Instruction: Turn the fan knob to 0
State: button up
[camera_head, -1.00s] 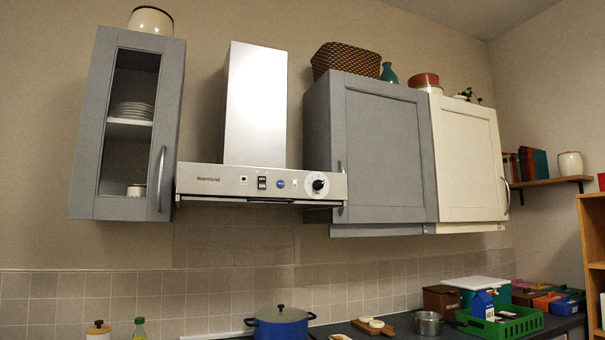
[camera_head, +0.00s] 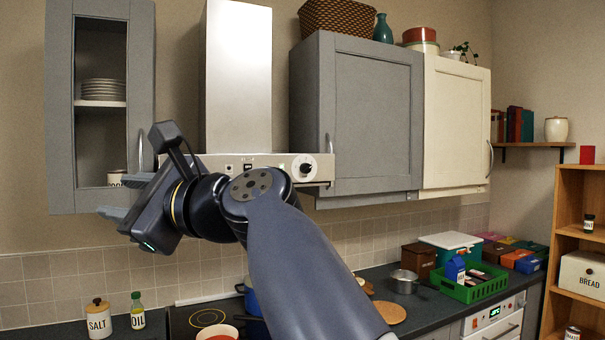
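The fan knob (camera_head: 306,168) is a dark knob on a round white dial at the right end of the range hood's front panel (camera_head: 324,173). Its pointer setting is too small to read. My gripper (camera_head: 118,196) is left of the knob, in front of the hood's left end and the glass cabinet's lower edge, apart from the knob. Its fingers point left and are seen partly from the side; nothing shows between them. My gripper and wrist hide the left part of the hood panel.
A grey glass-door cabinet (camera_head: 60,130) hangs left of the hood, and a grey cabinet (camera_head: 370,120) hangs close on its right. Below are the counter with salt (camera_head: 98,322), oil (camera_head: 137,314), a blue pot (camera_head: 250,298) behind my arm, and a green crate (camera_head: 468,291).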

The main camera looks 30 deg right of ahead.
aim_at(305, 168)
jog(key=i+l+z, duration=0.1)
jog(key=z, duration=0.35)
jog(key=i+z, duration=0.15)
jog(key=z, duration=0.3)
jog(key=i+z, duration=0.1)
jog(key=z, duration=0.35)
jog(key=i, duration=0.5)
jog(key=i+j, duration=0.15)
jog(key=i, duration=0.35)
